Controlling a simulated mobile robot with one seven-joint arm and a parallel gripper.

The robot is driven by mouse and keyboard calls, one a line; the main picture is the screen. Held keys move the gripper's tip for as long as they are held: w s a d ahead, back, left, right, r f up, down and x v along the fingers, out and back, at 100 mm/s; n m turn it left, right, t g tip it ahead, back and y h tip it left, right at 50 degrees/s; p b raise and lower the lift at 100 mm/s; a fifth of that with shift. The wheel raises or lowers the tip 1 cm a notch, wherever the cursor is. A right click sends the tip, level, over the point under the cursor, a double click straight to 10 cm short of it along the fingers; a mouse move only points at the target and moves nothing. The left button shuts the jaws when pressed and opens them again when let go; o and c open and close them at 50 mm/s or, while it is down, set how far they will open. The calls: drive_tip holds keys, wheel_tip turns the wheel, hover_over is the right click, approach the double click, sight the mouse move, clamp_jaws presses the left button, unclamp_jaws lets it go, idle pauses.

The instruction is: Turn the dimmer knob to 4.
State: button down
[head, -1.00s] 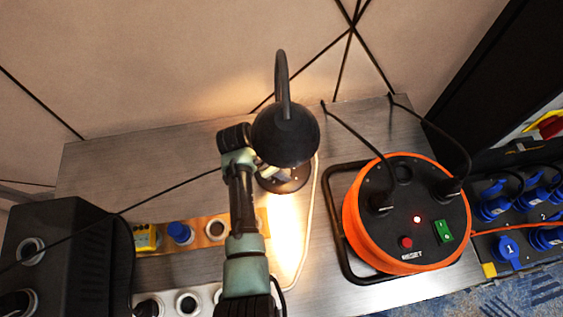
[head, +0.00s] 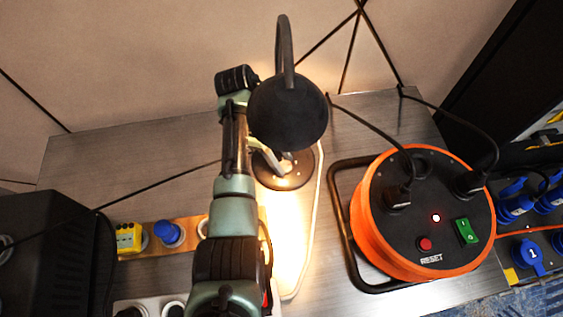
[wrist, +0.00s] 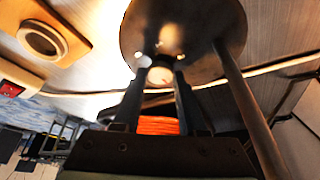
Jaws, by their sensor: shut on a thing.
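A black desk lamp has a dark shade (head: 288,112) on a curved neck, over a round metal base (head: 301,180). The base also shows large in the wrist view (wrist: 200,25). A small pale round knob (wrist: 160,76) is on the base near its edge. My gripper (wrist: 161,80) is shut on this knob, with one finger on each side of it. In the head view, the shade and my arm largely hide the knob and fingertips. I cannot read any dial number. The lamp is lit and brightens the desk.
An orange cable reel (head: 420,215) in a black frame stands right of the lamp. A pale cable (head: 312,240) runs between them. A wooden strip (head: 187,235) with a yellow block (head: 128,238) and blue cap (head: 168,234) lies left of my arm. A black box (head: 45,250) stands farther left.

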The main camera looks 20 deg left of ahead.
drive_tip(key=shift+w+m+g+b, duration=0.1)
drive_tip(key=shift+m+g+b, duration=0.2)
drive_tip(key=shift+m+b, duration=0.35)
drive_tip(key=shift+m, duration=0.35)
drive_tip(key=shift+c, duration=2.3)
unclamp_jaws()
drive_tip(key=p+v, duration=0.4)
drive_tip(key=v, duration=0.9)
drive_tip(key=shift+w, duration=0.1)
